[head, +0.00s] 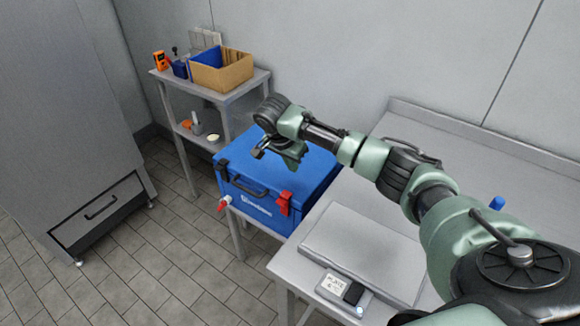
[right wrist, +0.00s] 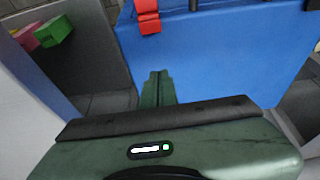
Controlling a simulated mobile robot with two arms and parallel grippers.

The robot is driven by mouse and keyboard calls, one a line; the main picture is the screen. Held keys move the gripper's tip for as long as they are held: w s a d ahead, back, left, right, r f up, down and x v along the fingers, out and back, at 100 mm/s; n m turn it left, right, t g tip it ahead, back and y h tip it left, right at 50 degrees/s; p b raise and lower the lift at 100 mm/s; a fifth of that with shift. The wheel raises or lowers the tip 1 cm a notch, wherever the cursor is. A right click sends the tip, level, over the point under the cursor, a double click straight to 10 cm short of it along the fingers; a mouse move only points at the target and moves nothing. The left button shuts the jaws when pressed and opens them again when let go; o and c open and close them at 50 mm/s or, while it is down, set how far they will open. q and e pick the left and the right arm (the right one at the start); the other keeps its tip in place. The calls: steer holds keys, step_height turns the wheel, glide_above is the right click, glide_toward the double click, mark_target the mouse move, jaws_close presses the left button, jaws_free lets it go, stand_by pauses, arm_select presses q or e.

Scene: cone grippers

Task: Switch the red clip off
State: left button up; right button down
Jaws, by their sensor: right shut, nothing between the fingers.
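The red clip (head: 284,204) is on the front of the blue cooler box (head: 318,170), near its right corner. It also shows at the top of the right wrist view (right wrist: 148,16), against the blue wall. I cannot tell whether it is latched or loose. My right gripper (head: 259,153) is above the box lid in the head view, up and left of the clip and apart from it. In the right wrist view its green fingers (right wrist: 157,86) are together and empty, below the clip in the picture. My left gripper is not in view.
The box has a black latch (head: 222,168), a dark handle (head: 248,187) and a red-and-white tap (head: 223,205). A flat grey slab (head: 362,245) and a small device (head: 340,291) lie on the right table. A shelf unit (head: 240,88) carries a cardboard bin (head: 222,76). Floor is open at left.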

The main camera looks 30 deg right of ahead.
mark_target(291, 189)
steer(key=x, duration=0.7)
steer(key=shift+f, duration=0.25)
steer(key=shift+s+a+r+p, duration=0.1)
steer(key=shift+s+a+p, duration=0.15)
steer(key=shift+a, duration=0.35)
steer(key=shift+s+a+r+p, duration=0.1)
steer(key=shift+s+a+p, duration=0.1)
steer(key=shift+a, duration=0.45)
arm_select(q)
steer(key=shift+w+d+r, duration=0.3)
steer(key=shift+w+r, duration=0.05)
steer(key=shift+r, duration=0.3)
arm_select(e)
steer(key=shift+s+a+f, duration=0.1)
steer(key=shift+s+a, duration=0.2)
steer(key=shift+a, duration=0.3)
